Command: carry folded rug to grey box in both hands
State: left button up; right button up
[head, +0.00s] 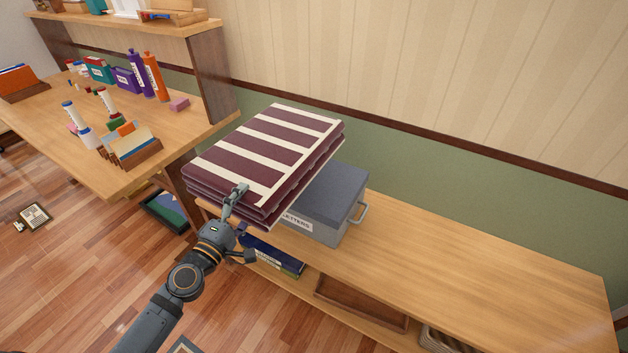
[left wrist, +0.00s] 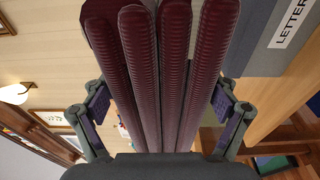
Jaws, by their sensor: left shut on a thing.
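The folded rug (head: 262,152), maroon with cream stripes, is a thick stack in the middle of the head view. It covers the left part of the grey box (head: 335,195) in that view; I cannot tell whether it touches the box. The box has a lid, a side handle and a letters label, and stands on a low wooden bench. My left gripper (head: 243,222) is shut on the near edge of the rug. In the left wrist view the rug's folds (left wrist: 155,70) lie between the two fingers, with the box (left wrist: 262,40) to the right. My right gripper is out of view.
The low bench top (head: 460,260) is clear right of the box. Books (head: 272,255) and a wooden tray (head: 360,303) are on its lower shelf. A desk (head: 110,165) with bottles, boxes and a card holder stands at left. A panelled wall is behind.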

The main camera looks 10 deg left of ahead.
pick_arm(q)
jog(key=shift+w+d+r, duration=0.1)
jog(key=shift+w+r, duration=0.05)
jog(key=shift+r, duration=0.2)
jog(key=shift+w+d+f, duration=0.1)
jog(key=shift+w, duration=0.1)
jog(key=w+d+f, duration=0.1)
jog(key=w, duration=0.1)
jog(key=w+d+f, duration=0.1)
jog(key=w+d, duration=0.1)
jog(key=w+d+f, duration=0.1)
jog(key=w+d, duration=0.1)
jog(key=shift+w+d+f, duration=0.15)
jog(key=shift+w+f, duration=0.2)
jog(key=shift+w, duration=0.05)
jog(key=w+d+f+b, duration=0.3)
jog(key=f+b, duration=0.2)
jog(key=f, duration=0.4)
jog(key=shift+w+b, duration=0.35)
jog(key=shift+w, duration=0.05)
jog(key=o, duration=1.6)
jog(key=shift+s+a+f, duration=0.1)
jog(key=shift+s+f, duration=0.05)
jog(key=shift+f, duration=0.3)
jog(key=shift+s+r, duration=0.1)
jog(key=shift+r, duration=0.05)
